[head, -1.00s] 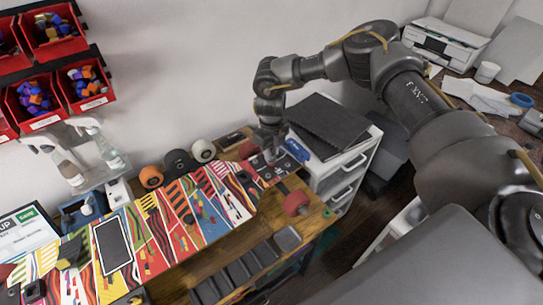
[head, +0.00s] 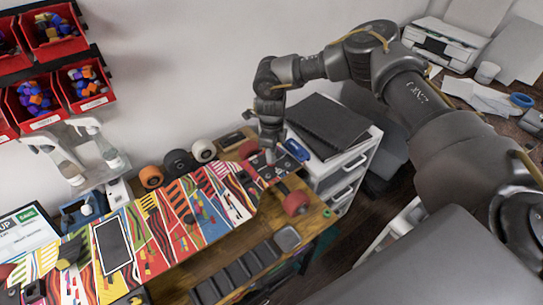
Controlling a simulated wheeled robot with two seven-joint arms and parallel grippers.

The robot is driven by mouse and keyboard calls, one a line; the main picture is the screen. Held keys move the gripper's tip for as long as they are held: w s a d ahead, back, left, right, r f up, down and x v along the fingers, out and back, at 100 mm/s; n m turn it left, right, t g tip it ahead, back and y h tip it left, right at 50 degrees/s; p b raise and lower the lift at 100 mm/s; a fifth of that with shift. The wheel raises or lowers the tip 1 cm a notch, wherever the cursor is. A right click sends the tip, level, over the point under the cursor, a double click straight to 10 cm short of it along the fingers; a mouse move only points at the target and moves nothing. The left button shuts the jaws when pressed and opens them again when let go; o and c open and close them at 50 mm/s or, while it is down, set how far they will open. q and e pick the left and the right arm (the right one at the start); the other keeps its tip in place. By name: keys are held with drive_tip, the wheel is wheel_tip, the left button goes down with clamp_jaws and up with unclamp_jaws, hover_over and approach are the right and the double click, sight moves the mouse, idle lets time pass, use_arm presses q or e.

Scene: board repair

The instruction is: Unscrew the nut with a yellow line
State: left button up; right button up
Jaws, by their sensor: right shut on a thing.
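My right gripper (head: 269,156) points down at the right end of a colourful skateboard deck (head: 230,200), over a truck with red wheels (head: 295,203). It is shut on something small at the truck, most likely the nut. The fingers and the truck's base hide it, and I cannot make out a yellow line. The far red wheel (head: 248,150) is just left of the gripper. My left gripper is not in view.
Loose wheels, orange (head: 150,177), black and white, stand behind the deck. A dark tray (head: 240,272) lies in front. A white drawer unit (head: 345,175) with dark sheets (head: 328,125) stands close right. Red bins (head: 82,85) hang at left.

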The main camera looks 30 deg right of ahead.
drive_tip(key=n, duration=0.5)
drive_tip(key=shift+n, duration=0.4)
drive_tip(key=o, duration=0.9)
drive_tip(key=shift+c, duration=0.4)
drive_tip(key=shift+c, duration=0.7)
